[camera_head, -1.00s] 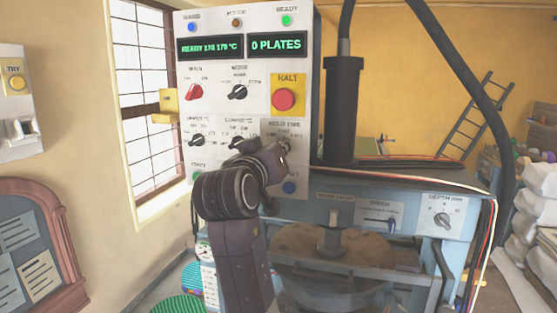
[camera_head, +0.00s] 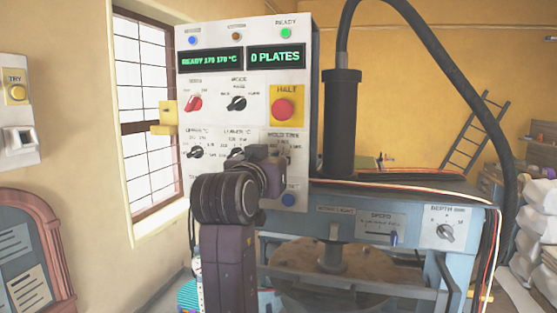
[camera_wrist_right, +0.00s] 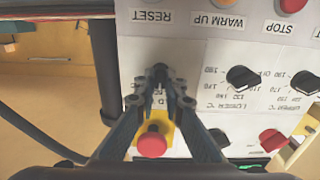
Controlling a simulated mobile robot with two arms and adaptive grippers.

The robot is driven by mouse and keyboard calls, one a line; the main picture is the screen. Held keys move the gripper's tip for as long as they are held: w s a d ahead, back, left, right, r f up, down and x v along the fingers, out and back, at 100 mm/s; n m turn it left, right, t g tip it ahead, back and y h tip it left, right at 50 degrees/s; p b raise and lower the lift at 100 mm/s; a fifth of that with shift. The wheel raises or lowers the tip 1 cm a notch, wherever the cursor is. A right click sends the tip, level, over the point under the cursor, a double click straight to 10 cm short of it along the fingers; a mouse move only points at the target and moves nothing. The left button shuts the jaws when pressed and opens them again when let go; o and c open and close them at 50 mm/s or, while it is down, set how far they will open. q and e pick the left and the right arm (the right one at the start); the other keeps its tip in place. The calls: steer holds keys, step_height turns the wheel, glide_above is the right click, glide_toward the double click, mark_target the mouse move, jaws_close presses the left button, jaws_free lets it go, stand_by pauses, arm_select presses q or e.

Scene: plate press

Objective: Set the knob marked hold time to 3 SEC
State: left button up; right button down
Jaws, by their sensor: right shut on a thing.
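The hold time dial (camera_head: 285,138) is on the lower right of the white control panel, under the yellow halt plate. My right gripper (camera_head: 283,163) is in front of it and covers the knob and part of its scale in the head view. In the right wrist view, which shows the panel upside down, my right gripper (camera_wrist_right: 160,76) has its fingers closed together at the dial, shut on the hold time knob. The knob is almost wholly hidden between the fingertips, so its pointer cannot be read. My left gripper is not in view.
The red halt button (camera_head: 283,109) is just above the dial and the reset button (camera_head: 289,200) just below. The lower °C knob (camera_wrist_right: 241,79) is beside my fingers. A black column (camera_head: 341,125) and hose stand right of the panel.

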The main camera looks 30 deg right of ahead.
steer(key=c, duration=2)
jaws_free()
steer(key=shift+c, duration=0.2)
steer(key=shift+w, duration=0.1)
steer(key=shift+d, duration=0.15)
